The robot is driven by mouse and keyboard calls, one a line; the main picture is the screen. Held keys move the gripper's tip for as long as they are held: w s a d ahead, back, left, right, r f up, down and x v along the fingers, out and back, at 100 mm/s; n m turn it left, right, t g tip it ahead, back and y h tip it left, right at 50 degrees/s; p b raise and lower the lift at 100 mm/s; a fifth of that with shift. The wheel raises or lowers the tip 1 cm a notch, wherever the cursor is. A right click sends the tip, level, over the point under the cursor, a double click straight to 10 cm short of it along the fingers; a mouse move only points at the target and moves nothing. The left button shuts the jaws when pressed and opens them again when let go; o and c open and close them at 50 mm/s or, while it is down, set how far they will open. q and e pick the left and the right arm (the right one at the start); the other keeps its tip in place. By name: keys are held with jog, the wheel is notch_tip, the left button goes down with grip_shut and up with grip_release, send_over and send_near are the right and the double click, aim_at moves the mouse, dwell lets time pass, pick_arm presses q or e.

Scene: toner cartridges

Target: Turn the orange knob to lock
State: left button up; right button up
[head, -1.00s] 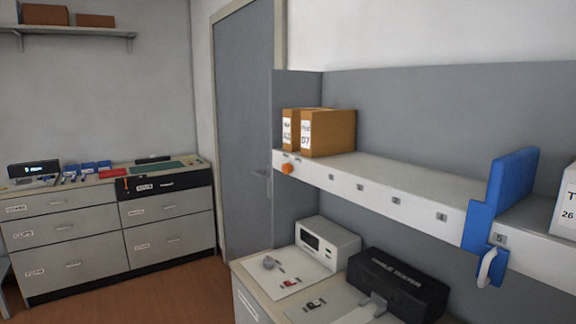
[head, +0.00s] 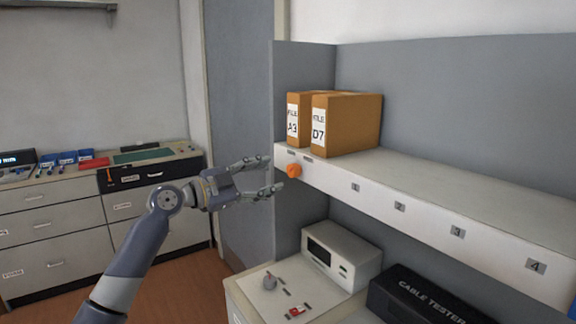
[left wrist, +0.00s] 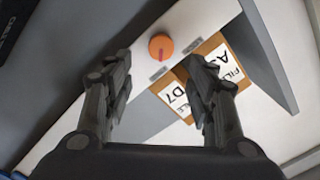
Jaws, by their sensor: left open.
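The orange knob (head: 294,171) sits on the white front edge of the shelf, near its left end, below the file boxes. Small grey labels (head: 308,157) are on the shelf edge above the knob. My right gripper is not in view.
Two brown file boxes, A3 (head: 293,127) and D7 (head: 345,122), stand on the shelf (head: 430,185) above the knob. A white device (head: 341,255) and a black cable tester (head: 425,298) stand below. A grey door (head: 240,120) is behind my arm.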

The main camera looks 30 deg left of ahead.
aim_at(290, 171)
pick_arm(q)
jog(key=x, duration=0.2)
jog(key=p+x, duration=0.2)
jog(key=x, duration=0.1)
jog(key=shift+w+a, duration=0.15)
jog(key=shift+w, duration=0.25)
jog(key=shift+f+p+x, duration=0.25)
jog(key=shift+p+x, duration=0.25)
jog(key=shift+x, duration=0.55)
jog(key=shift+f, duration=0.1)
jog(key=shift+c, duration=1.3)
jog(key=c, duration=0.8)
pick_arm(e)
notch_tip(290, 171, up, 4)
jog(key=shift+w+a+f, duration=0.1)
